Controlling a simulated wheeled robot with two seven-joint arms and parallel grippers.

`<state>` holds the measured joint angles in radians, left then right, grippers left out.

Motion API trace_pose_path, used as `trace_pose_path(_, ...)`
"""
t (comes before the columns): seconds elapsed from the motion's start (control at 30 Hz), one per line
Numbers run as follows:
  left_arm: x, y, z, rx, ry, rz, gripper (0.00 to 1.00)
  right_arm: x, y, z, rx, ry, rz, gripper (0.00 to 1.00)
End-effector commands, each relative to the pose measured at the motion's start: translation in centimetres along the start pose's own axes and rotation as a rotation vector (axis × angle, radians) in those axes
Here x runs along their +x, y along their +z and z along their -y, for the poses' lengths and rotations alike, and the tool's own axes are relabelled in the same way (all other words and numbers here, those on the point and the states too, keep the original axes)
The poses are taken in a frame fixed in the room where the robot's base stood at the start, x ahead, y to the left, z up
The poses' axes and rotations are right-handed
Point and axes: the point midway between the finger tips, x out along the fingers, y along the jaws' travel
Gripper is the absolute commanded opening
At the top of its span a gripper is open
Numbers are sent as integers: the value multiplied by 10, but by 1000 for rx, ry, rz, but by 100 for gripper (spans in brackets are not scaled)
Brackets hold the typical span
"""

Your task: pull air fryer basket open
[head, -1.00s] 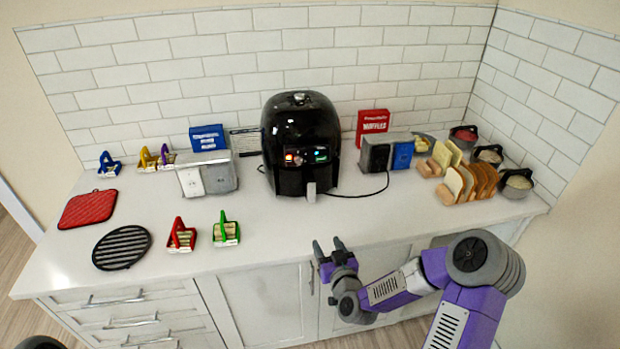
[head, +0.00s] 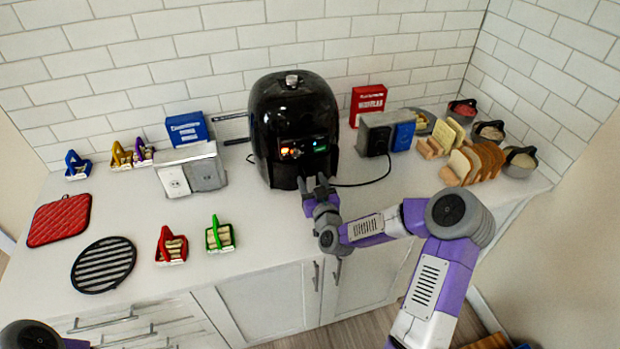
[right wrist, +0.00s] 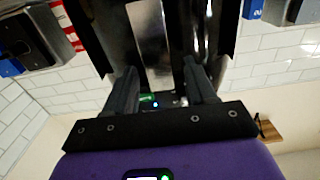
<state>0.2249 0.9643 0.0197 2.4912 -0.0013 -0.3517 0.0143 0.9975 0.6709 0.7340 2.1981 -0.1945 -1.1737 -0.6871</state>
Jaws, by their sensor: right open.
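The black air fryer (head: 292,115) stands on the counter against the tiled wall, its lit panel facing me. My right gripper (head: 317,184) is open at the lower front of the fryer, where the basket handle is mostly hidden behind it in the head view. In the right wrist view, the grey handle (right wrist: 150,45) shows between the two open fingers (right wrist: 162,88), with the dark fryer body around it. I cannot tell whether the fingers touch the handle. The basket looks closed. Only part of my left arm shows at the lower left; its gripper is out of view.
Counter before the fryer is clear.

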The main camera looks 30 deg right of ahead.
Motion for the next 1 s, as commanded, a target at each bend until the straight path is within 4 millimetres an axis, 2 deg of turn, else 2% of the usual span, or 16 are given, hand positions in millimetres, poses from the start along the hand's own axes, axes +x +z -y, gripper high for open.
trace_pose_path(0.2,0,0,0,0,0,-1,43,16,0,0,0,0,-1,55)
trace_pose_path(0.47,0,0,0,0,0,-1,43,16,0,0,0,0,0,55)
trace_pose_path(0.8,0,0,0,0,0,-1,43,16,0,0,0,0,0,3)
trace_pose_path(0.83,0,0,0,0,0,-1,43,16,0,0,0,0,0,0)
trace_pose_path(1.0,0,0,0,0,0,-1,43,16,0,0,0,0,0,0)
